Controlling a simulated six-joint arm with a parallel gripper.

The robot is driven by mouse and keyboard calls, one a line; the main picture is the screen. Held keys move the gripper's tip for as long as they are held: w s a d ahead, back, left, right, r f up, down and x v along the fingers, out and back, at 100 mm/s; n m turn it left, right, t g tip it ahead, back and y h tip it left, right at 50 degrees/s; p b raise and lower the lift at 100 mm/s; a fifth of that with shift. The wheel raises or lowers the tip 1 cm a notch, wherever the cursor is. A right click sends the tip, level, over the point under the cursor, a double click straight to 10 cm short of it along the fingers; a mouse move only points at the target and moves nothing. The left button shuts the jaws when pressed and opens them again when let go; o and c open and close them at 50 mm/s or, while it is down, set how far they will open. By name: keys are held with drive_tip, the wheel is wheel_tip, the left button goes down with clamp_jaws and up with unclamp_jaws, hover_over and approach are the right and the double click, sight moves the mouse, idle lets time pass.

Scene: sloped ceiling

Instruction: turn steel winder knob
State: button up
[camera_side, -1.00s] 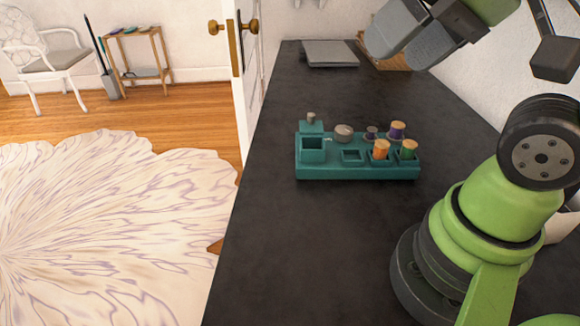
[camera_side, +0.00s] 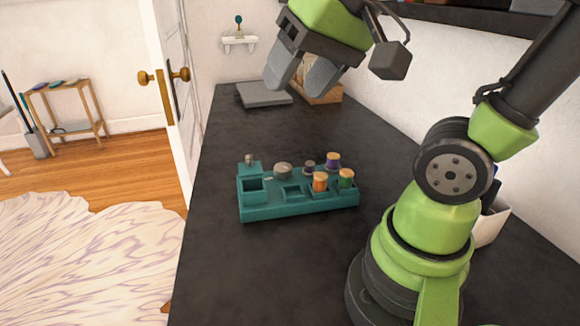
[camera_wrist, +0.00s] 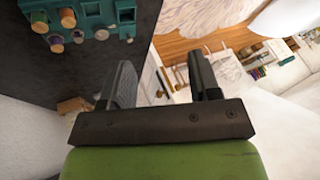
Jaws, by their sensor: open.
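A teal block (camera_side: 300,205) sits on the dark worktop and also shows at the top of the wrist view (camera_wrist: 97,20). It carries a wide round grey metal knob (camera_side: 283,171) behind its front sockets. A smaller grey metal post (camera_side: 249,159) stands on the raised left box. I cannot tell for certain which is the winder knob. My gripper (camera_side: 292,84) is open and empty, well above the worktop and beyond the block, touching nothing. Its two fingers stand apart in the wrist view (camera_wrist: 160,82).
Spools with orange (camera_side: 320,181), green (camera_side: 346,179) and purple (camera_side: 333,161) thread stand close to the knob, on the block's right. A grey flat slab (camera_side: 263,95) and a wooden box (camera_side: 320,92) are at the back. The worktop in front of the block is clear.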

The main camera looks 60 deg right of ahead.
drive_tip(key=w+d+f+m+g, duration=0.1)
drive_tip(key=w+d+m+g, duration=0.1)
drive_tip(key=w+d, duration=0.3)
drive_tip(key=m+g+h, duration=0.1)
drive_tip(key=m+g, duration=0.3)
drive_tip(key=m, duration=0.3)
hover_over(283, 166)
wheel_tip(283, 166, down, 17)
drive_tip(key=shift+a+r, duration=0.1)
wheel_tip(283, 166, down, 10)
drive_tip(key=shift+r, duration=0.2)
drive_tip(key=shift+c, duration=0.5)
drive_tip(key=c, duration=0.6)
